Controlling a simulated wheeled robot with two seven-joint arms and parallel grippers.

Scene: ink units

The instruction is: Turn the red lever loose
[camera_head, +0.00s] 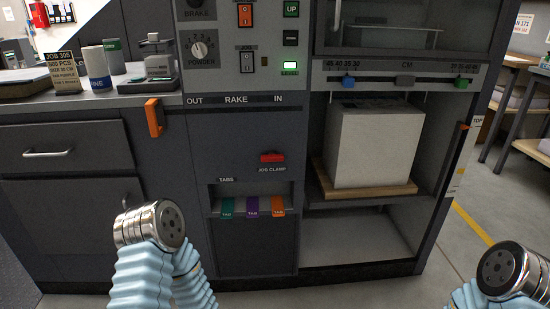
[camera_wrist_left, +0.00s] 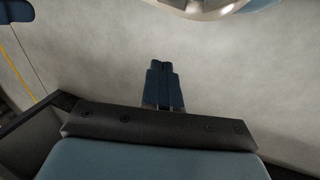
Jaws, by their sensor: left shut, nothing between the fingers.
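The red lever (camera_head: 272,157) is a small horizontal handle on the dark cabinet front, just above the "JOG CLAMP" label. It sits below the "RAKE" marking. My left gripper (camera_wrist_left: 163,70) shows in the left wrist view with its blue fingers together and nothing between them. Pale floor lies behind its fingertips, and the lever is not in that view. In the head view my left arm is low and left of the lever, apart from it, and its gripper does not show. My right arm is at the lower right corner; its gripper is out of view.
Green, purple and orange tabs (camera_head: 251,206) stick out below the lever. An orange handle (camera_head: 154,118) juts from the counter edge at left. A white paper stack (camera_head: 374,145) stands on a wooden board in the open bay at right. Floor in front is clear.

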